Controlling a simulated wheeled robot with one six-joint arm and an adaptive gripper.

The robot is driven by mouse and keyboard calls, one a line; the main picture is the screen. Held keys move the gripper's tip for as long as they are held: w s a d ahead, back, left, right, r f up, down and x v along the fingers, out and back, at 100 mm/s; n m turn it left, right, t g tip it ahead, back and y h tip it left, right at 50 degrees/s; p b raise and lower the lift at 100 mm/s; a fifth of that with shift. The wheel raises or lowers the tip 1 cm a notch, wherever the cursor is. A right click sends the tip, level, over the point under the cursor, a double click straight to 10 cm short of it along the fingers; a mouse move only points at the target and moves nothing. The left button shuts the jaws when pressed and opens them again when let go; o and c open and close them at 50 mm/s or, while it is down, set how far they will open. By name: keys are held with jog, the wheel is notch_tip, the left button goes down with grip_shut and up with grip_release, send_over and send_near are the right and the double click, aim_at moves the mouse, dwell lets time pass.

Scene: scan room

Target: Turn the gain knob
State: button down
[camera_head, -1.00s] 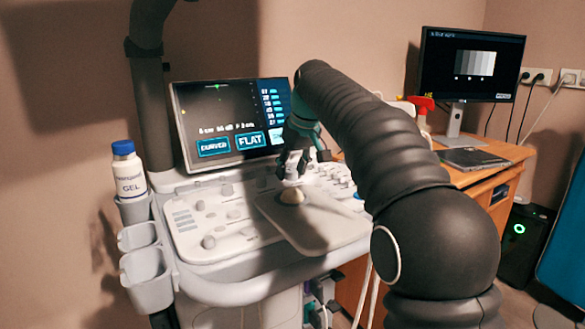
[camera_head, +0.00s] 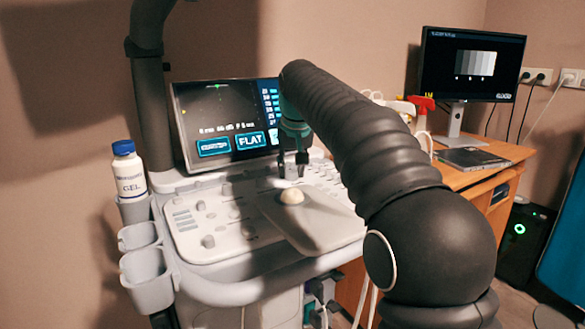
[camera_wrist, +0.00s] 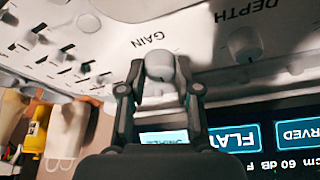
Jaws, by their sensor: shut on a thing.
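The gain knob (camera_wrist: 160,66) is a pale round knob on the console panel, next to the printed word GAIN in the wrist view. My gripper (camera_wrist: 161,78) has one dark finger on each side of it and is shut on it. In the head view my gripper (camera_head: 291,171) points down at the back of the console, just behind the trackball (camera_head: 291,196). The gain knob is hard to make out there between the fingertips. A similar depth knob (camera_wrist: 244,44), near the word DEPTH, stands apart to the right in the wrist view.
The console screen (camera_head: 222,112) stands close behind my gripper, with CURVED and FLAT buttons. Other knobs (camera_wrist: 66,53) sit on the panel to the left in the wrist view. A gel bottle (camera_head: 129,171) stands at the left. A desk with a monitor (camera_head: 470,64) is at the right.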

jog(key=shift+m+h, duration=0.3)
jog(key=shift+m, duration=0.5)
jog(key=c, duration=0.8)
grip_release()
jog(key=v, duration=1.2)
jog(key=shift+s, duration=0.1)
